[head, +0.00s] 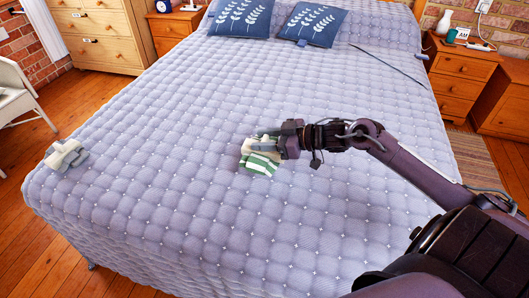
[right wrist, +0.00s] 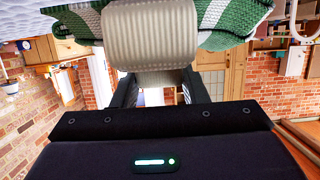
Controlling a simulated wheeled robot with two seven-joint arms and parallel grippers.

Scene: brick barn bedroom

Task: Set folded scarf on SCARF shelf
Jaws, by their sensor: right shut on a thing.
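The folded scarf (head: 260,163), green with white stripes, hangs at the jaws of my right gripper (head: 279,145) over the middle of the bed. A cream ribbed part sits on the scarf between the fingers. In the right wrist view the cream part (right wrist: 152,35) fills the space between the fingers, with the green and white scarf (right wrist: 232,18) spreading behind it. My right gripper is shut on it. Whether the scarf touches the bed is hard to tell. No shelf marked SCARF can be made out. My left gripper is not in view.
The quilted bed (head: 180,140) fills the middle. A grey and white folded item (head: 66,155) lies at its left edge. Two blue pillows (head: 240,17) lie at the head. A wooden dresser (head: 110,45) stands far left, a nightstand (head: 462,68) right, and a white chair (head: 15,90) left.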

